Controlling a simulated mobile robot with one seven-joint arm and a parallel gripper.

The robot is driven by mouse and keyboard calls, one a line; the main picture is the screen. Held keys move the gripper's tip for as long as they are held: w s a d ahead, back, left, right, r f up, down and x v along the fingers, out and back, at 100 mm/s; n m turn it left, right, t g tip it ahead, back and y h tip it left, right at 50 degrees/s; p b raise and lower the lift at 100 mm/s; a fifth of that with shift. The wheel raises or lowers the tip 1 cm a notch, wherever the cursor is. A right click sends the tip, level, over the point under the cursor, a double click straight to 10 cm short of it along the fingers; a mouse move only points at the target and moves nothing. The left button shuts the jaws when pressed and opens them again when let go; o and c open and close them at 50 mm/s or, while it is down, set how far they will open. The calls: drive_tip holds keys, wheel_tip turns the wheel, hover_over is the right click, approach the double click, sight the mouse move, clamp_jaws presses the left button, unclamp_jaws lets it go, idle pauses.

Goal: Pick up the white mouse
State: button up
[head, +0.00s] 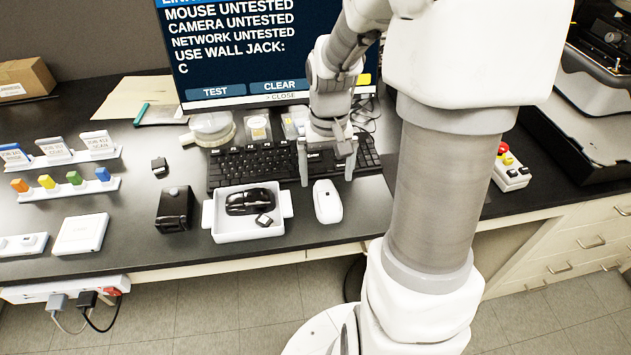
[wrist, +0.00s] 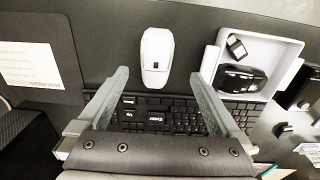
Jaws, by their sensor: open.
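The white mouse (head: 327,202) lies on the black bench top, just right of a white tray, in the head view. In the wrist view the white mouse (wrist: 156,58) is at the upper middle, beyond the fingertips and between their lines. My gripper (head: 327,178) is open and empty, above the keyboard on the monitor side of the mouse. In the wrist view the fingers of my gripper (wrist: 158,80) are spread wide, with nothing between them but a view of the bench and keyboard. No contact with the mouse shows.
The white tray (head: 226,236) holds a black mouse (head: 249,201) and a small dark item. A black keyboard (head: 228,168) lies below the monitor (head: 265,50). A black box (head: 175,210) stands left of the tray. The bench right of the white mouse looks clear up to my arm.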

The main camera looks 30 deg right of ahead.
sight(328, 195)
wheel_tip(328, 195, down, 4)
drive_tip(key=shift+r, duration=0.15)
drive_tip(key=shift+w+d+f+b, duration=0.15)
drive_tip(key=shift+d+f, duration=0.05)
drive_tip(key=shift+f, duration=1.1)
drive_tip(key=shift+w+d+f+b, duration=0.1)
drive_tip(key=shift+d+f+b, duration=0.05)
drive_tip(key=shift+f, duration=1.1)
drive_tip(key=c, duration=1.3)
drive_tip(key=shift+c, duration=0.4)
drive_tip(key=shift+r, duration=0.2)
